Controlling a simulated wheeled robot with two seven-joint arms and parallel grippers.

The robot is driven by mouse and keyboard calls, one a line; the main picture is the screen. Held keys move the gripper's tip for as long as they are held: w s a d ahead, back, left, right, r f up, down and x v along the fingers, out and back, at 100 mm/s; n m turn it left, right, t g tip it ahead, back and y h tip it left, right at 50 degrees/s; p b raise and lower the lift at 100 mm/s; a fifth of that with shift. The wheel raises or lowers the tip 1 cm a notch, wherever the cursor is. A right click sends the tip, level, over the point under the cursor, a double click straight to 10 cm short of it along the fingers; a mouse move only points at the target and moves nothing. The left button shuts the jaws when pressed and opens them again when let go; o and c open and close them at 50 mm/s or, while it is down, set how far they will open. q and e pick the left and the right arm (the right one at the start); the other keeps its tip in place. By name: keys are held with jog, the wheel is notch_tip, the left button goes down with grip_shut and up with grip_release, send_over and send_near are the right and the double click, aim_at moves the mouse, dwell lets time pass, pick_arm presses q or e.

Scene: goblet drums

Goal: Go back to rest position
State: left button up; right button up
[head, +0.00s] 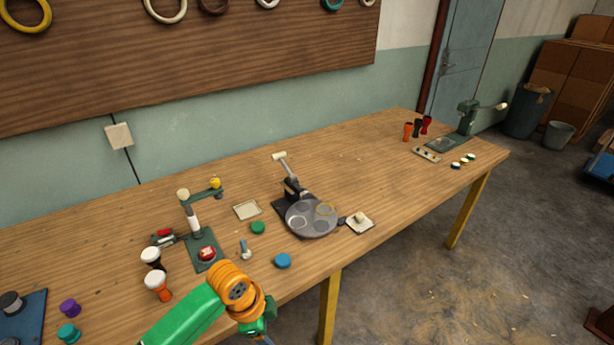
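My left arm (190,315), green with an orange joint, comes in from the bottom left, in front of the table's front edge. My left gripper (265,336) is at its end, at the bottom of the view and partly cut off; its fingers do not show clearly. My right arm and gripper are not in view. Two white-topped goblet drums, one black (153,258) and one orange (158,285), stand on the table left of my arm. Orange (408,132), black (417,128) and red (427,125) goblet shells stand at the far right.
The long wooden table (350,160) also holds a green press (196,225), a round grey plate fixture (311,218), a blue disc (283,261), a green disc (258,228) and another green press (466,118). Open floor (430,300) lies to the right.

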pick_arm(q)
jog(key=s+a+f+n+t+y, duration=0.1)
jog(key=s+a+f+n, duration=0.3)
jog(key=f, duration=0.6)
jog(key=s+a+f+n, duration=0.2)
jog(key=s+f+n, duration=0.3)
jog(key=f, duration=0.4)
jog(key=s+a+f+n, duration=0.1)
jog(key=s+f, duration=0.2)
jog(key=s, duration=0.4)
jog(key=s+a+f+n+y, duration=0.1)
jog(key=s+a+f+n, duration=0.1)
jog(key=s, duration=0.5)
jog(key=s+a+f+n, duration=0.1)
jog(key=s+f+n, duration=0.1)
jog(key=s+f, duration=0.2)
jog(key=s, duration=0.3)
jog(key=shift+s+a+g, duration=0.3)
jog(key=shift+a+g, duration=0.1)
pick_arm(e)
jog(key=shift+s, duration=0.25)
